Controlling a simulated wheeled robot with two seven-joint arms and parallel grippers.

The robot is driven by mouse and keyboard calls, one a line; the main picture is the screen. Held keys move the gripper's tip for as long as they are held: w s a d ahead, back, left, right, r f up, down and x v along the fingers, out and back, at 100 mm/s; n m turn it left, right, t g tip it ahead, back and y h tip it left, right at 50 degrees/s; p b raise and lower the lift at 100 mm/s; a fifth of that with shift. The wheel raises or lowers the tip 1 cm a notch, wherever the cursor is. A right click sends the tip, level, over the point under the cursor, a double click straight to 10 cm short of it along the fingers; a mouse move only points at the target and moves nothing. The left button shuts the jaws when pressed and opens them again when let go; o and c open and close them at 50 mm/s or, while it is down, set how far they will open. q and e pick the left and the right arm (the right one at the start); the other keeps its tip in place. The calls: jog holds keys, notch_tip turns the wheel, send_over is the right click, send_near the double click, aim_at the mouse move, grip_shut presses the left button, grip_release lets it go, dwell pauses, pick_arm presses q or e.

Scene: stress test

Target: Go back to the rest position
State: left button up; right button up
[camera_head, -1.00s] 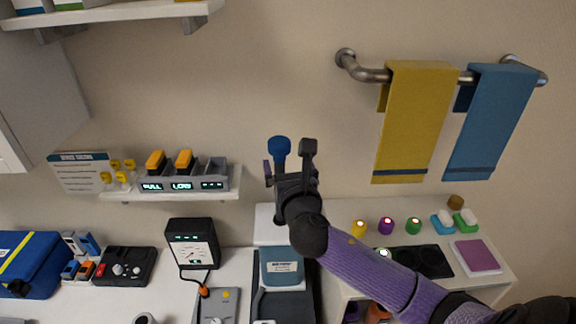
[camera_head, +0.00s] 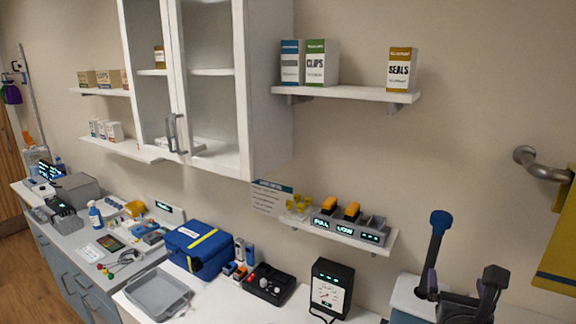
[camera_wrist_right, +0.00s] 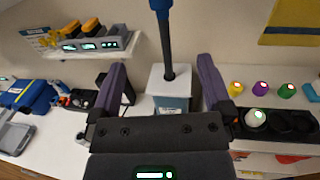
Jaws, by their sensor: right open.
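My right gripper (camera_head: 462,284) is at the lower right of the head view. Its jaws are open. In the right wrist view, the two purple-sided fingers (camera_wrist_right: 166,82) stand wide apart with nothing clamped between them. A dark rod with a blue top (camera_head: 439,228) rises near the gripper in the head view. In the wrist view the rod (camera_wrist_right: 166,45) shows beyond the gap between the fingers, rising from a white box with a blue label (camera_wrist_right: 171,102). Whether any finger touches the rod is not clear. My left gripper is in neither view.
A small shelf (camera_head: 385,243) with a yellow-and-grey charger rack (camera_head: 350,223) is left of my gripper. Below are a black meter (camera_head: 329,287) and a blue bag (camera_head: 198,250). A towel rail (camera_head: 535,160) is at right. Open wall space lies above the gripper.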

jog(key=s+a+f+m+g+y, duration=0.1)
jog(key=s+a+f+m+g, duration=0.2)
jog(key=s+f+m, duration=0.4)
jog(key=s+a+f+m+g+y, duration=0.1)
jog(key=s+a+f+m+g, duration=0.3)
jog(key=m, duration=0.4)
jog(key=s+a+f+m+g+y, duration=0.3)
jog(key=s+m, duration=0.4)
jog(key=s, duration=0.1)
jog(key=s+a+f+m+g+y, duration=0.2)
jog(key=s+a+f+m+g, duration=0.15)
jog(key=s+m, duration=0.35)
notch_tip(320, 180, down, 34)
jog(key=s+b, duration=0.2)
jog(key=b, duration=1.4)
pick_arm(q)
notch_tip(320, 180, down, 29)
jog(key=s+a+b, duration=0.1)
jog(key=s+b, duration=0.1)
jog(key=b, duration=1.1)
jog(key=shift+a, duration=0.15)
pick_arm(e)
jog(key=s+d+f+g, duration=0.1)
jog(key=s+f, duration=0.6)
jog(key=f, duration=0.5)
jog(key=s+d+f+g, duration=0.1)
jog(key=s+d+f, duration=0.1)
jog(key=s+f, duration=0.5)
notch_tip(320, 180, down, 5)
jog(key=shift+r, duration=0.1)
